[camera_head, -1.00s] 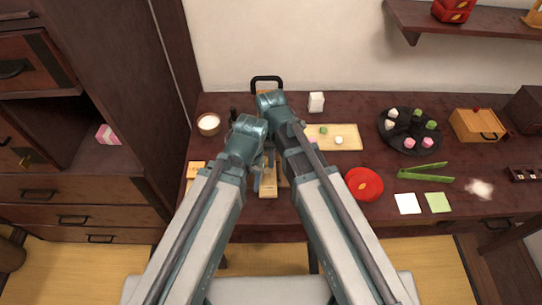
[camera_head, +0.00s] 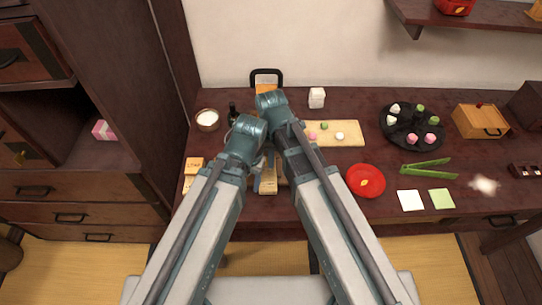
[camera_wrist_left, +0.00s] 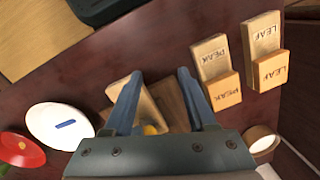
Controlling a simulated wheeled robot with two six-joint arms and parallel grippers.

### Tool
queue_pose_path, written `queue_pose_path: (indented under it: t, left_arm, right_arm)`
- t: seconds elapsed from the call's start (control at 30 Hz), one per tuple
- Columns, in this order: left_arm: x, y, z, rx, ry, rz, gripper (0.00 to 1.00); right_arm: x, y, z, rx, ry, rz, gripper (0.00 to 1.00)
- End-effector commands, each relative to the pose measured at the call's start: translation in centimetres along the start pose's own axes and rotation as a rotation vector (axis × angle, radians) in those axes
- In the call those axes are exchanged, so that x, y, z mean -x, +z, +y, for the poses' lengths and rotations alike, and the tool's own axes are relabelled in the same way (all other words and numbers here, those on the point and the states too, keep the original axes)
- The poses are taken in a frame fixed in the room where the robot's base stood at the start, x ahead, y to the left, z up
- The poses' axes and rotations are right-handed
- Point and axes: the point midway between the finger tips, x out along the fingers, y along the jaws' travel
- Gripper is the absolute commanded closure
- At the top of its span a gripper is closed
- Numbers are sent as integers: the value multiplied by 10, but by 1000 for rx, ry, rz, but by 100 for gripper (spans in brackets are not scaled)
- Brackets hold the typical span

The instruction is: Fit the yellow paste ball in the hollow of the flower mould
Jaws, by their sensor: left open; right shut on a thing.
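A yellow ball (camera_wrist_left: 150,129) shows in the left wrist view at the edge of my left gripper's palm, partly hidden. A pale wooden block (camera_wrist_left: 152,104), which may be the flower mould, lies between and beyond my left fingers, beside a darker brown piece (camera_wrist_left: 174,98). Its hollow is not clear. My left gripper (camera_wrist_left: 160,76) is open above them. In the head view the pale block (camera_head: 268,184) shows below my arms. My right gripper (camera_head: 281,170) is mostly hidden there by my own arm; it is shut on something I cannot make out.
Wooden blocks marked PEAK (camera_wrist_left: 212,58) and LEAF (camera_wrist_left: 262,38) stand nearby. A white dish (camera_wrist_left: 58,126) and a red plate (camera_head: 366,181) lie to the side. A tray of small balls (camera_head: 350,128), a dark round stand (camera_head: 398,137) and green tongs (camera_head: 430,171) are to the right.

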Motion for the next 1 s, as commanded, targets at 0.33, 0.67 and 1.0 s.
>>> queue_pose_path:
  t: [0.33, 0.67, 1.0]
  left_arm:
    - [-7, 0, 1, 0, 0, 0, 43]
    - [-10, 0, 1, 0, 0, 0, 43]
    - [-9, 0, 1, 0, 0, 0, 43]
  right_arm:
    - [-7, 0, 0, 0, 0, 0, 100]
    - [-10, 0, 0, 0, 0, 0, 100]
    - [-9, 0, 0, 0, 0, 0, 34]
